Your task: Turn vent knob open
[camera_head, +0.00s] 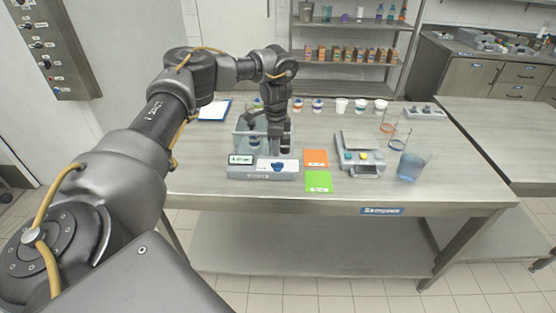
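The cup filler (262,175) is a grey-blue machine near the front edge of the steel table. Its front has a small display (241,159) and a white panel with a blue knob (277,167), which looks like the vent knob. My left gripper (271,148) points down over the machine, just behind the blue knob. The fingertips are dark and small here, so I cannot tell their gap or whether they touch anything. My arm hides part of the machine's back. My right gripper is out of view.
An orange card (316,158) and a green card (319,181) lie right of the machine. A scale (360,162) and a beaker of blue liquid (409,167) stand further right. Several cups, including a white cup (341,105), line the back. The table's right front is clear.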

